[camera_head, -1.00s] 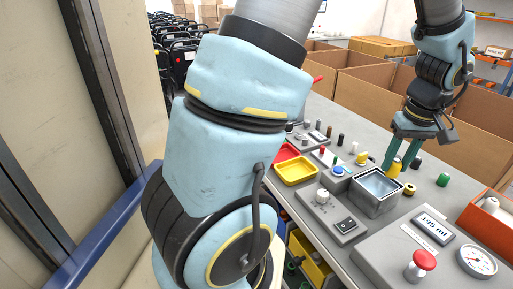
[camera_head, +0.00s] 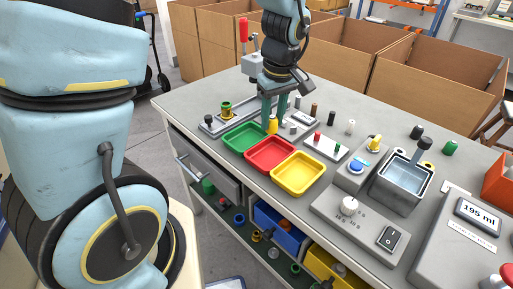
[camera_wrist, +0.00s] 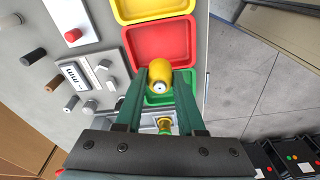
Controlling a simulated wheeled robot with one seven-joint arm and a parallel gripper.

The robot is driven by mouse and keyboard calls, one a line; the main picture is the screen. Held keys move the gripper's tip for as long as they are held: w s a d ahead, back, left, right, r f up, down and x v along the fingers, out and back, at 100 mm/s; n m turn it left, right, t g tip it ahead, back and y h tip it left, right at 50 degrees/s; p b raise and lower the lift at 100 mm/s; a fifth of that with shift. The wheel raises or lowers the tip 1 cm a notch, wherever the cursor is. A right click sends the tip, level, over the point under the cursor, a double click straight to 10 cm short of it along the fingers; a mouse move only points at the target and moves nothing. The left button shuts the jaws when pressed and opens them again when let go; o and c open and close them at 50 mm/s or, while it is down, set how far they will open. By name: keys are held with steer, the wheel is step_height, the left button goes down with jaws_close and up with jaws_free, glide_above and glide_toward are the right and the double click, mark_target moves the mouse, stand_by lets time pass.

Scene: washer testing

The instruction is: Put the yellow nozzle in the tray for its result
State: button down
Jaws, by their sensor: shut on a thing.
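My gripper (camera_head: 270,122) is shut on the yellow nozzle (camera_head: 272,126), held between its two green fingers. In the wrist view the yellow nozzle (camera_wrist: 159,72) sits at the fingertips, with a pale ring and dark hole facing the camera. The green tray (camera_head: 236,149), red tray (camera_head: 262,166) and yellow tray (camera_head: 289,190) stand in a row along the table's front edge. The nozzle appears over or just behind the green and red trays; its exact height is unclear. In the wrist view, it overlaps the red tray (camera_wrist: 184,42) and the green tray (camera_wrist: 186,78). The visible tray floors look empty.
A grey fixture with a brass-and-green fitting (camera_head: 226,111) stands left of the trays. A metal basin (camera_head: 402,184), switch box (camera_head: 348,224) and 195 ml display (camera_head: 478,216) are to the right. Several small nozzles stand behind. Cardboard boxes (camera_head: 350,58) line the back.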

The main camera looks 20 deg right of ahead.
mark_target(275, 121)
step_height(275, 121, down, 9)
steer(key=shift+f+p, duration=0.1)
steer(key=shift+p, duration=0.45)
steer(key=shift+f, duration=0.15)
steer(key=c, duration=0.5)
jaws_free()
steer(key=r, duration=0.4)
steer(key=s+r, duration=0.1)
steer(key=r, duration=0.3)
steer(key=r+b, duration=0.1)
steer(key=r, duration=0.3)
steer(key=shift+s+d+r, duration=0.2)
steer(key=w+a+m, duration=0.1)
steer(key=a, duration=0.7)
steer(key=w+a+m, duration=0.1)
steer(key=a, duration=0.8)
steer(key=a+m, duration=0.2)
steer(key=a, duration=0.6)
steer(key=shift+w+a+r+h, duration=0.3)
steer(key=shift+w+a+r, duration=0.05)
steer(key=shift+w+a, duration=0.05)
